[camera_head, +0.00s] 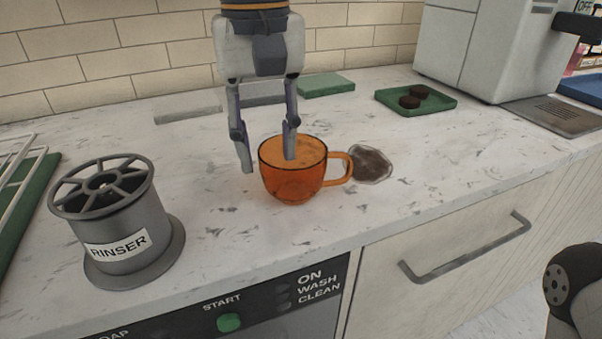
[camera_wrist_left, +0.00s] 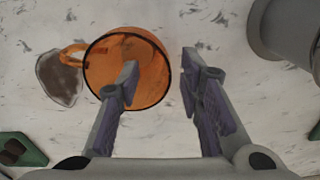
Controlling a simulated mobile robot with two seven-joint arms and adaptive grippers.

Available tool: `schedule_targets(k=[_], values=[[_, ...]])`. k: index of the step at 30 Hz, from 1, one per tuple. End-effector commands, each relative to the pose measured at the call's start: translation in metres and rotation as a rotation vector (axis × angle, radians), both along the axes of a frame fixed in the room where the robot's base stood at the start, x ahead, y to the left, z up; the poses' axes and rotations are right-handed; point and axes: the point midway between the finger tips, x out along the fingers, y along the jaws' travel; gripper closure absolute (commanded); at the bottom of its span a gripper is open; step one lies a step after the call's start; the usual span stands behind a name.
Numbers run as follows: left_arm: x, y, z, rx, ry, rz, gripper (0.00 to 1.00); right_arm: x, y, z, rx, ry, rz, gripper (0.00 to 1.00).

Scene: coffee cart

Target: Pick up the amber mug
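The amber mug (camera_head: 290,185) stands upright on the white marbled counter, its handle pointing right in the head view. In the left wrist view the mug (camera_wrist_left: 150,88) sits left of the middle, its handle pointing left. My left gripper (camera_head: 268,164) is open and points down at the mug. One finger is over or inside the mug's opening and the other is outside, beside its left side in the head view. The near wall of the mug lies between the fingers; I cannot tell whether either touches it. My right gripper is not in view.
A grey rinser (camera_head: 120,225) stands at left. A green tray (camera_head: 437,102) with dark pucks and a coffee machine (camera_head: 480,50) are at back right. The counter between rinser and mug is clear.

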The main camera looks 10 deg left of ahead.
Motion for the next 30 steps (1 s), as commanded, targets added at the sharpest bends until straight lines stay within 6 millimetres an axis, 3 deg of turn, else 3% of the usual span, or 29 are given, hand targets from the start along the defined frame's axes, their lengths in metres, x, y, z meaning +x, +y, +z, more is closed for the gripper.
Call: schedule_targets(k=[1, 6, 13, 18, 30], values=[[0.002, 0.004, -0.016, -0.003, 0.012, 0.001, 0.66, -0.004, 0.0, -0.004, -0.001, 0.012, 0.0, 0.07], [0.003, 0.006, -0.038, -0.001, 0.007, -0.001, 0.66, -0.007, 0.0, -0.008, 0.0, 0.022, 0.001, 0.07], [0.003, 0.005, -0.037, 0.0, 0.002, 0.0, 0.66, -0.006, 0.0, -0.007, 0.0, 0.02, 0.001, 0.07], [0.003, 0.005, -0.037, 0.0, 0.002, 0.0, 1.0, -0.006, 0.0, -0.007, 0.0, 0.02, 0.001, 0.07], [0.003, 0.006, -0.035, 0.002, 0.003, 0.0, 1.0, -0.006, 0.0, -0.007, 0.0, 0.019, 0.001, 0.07]])
